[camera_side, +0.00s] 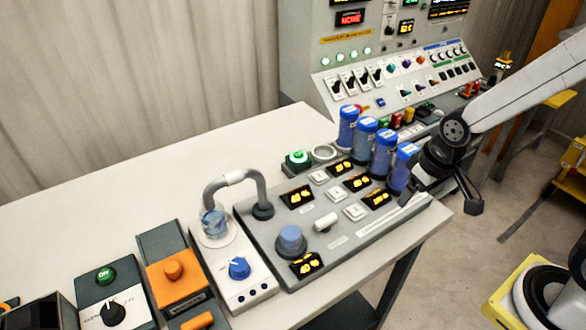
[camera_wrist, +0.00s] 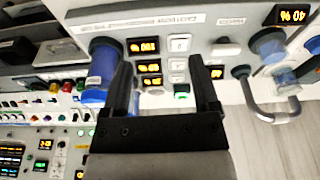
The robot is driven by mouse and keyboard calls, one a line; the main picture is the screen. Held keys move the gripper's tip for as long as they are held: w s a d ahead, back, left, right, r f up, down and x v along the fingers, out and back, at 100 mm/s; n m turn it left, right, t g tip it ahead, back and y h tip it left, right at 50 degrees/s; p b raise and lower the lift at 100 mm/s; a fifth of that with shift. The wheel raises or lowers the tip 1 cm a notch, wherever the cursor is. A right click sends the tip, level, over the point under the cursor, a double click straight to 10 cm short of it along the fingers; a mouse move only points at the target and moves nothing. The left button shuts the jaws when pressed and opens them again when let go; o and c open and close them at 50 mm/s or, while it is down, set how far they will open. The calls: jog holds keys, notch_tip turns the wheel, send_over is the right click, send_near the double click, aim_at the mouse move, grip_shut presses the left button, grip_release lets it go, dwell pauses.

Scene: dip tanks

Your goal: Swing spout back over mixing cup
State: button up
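The spout (camera_side: 238,178) is a grey curved pipe with a pale band, rising from a dark collar on the grey control panel (camera_side: 282,258). Its free end is at or just above the mixing cup (camera_side: 214,223), a clear cup with blue in it on a white round base. In the wrist view the spout (camera_wrist: 270,118) curves at the right edge, close to the cup (camera_wrist: 284,77). My gripper (camera_side: 438,202) is open and empty near the panel's right end, beside the blue-capped tanks, well away from the spout. Its two fingers (camera_wrist: 163,75) show apart in the wrist view.
Several blue-capped tanks (camera_side: 382,155) stand along the panel's back right, close to my gripper. A blue knob (camera_side: 291,240) and a white lever (camera_side: 325,222) rise from the panel. An orange-topped unit (camera_side: 175,280) stands left of the cup unit. The table behind the spout is clear.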

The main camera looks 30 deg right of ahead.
jog(key=w+a+r+n, duration=0.2)
jog(key=w+a+n, duration=0.2)
jog(key=w, duration=0.3)
notch_tip(320, 180, up, 6)
jog(key=r+n, duration=0.1)
jog(key=n, duration=1.2)
send_over(234, 173)
jog(key=s, duration=0.1)
jog(key=shift+s+f, duration=0.2)
jog(key=shift+f, duration=0.05)
jog(key=shift+x, duration=3.85)
jog(key=shift+s, duration=0.1)
grip_shut()
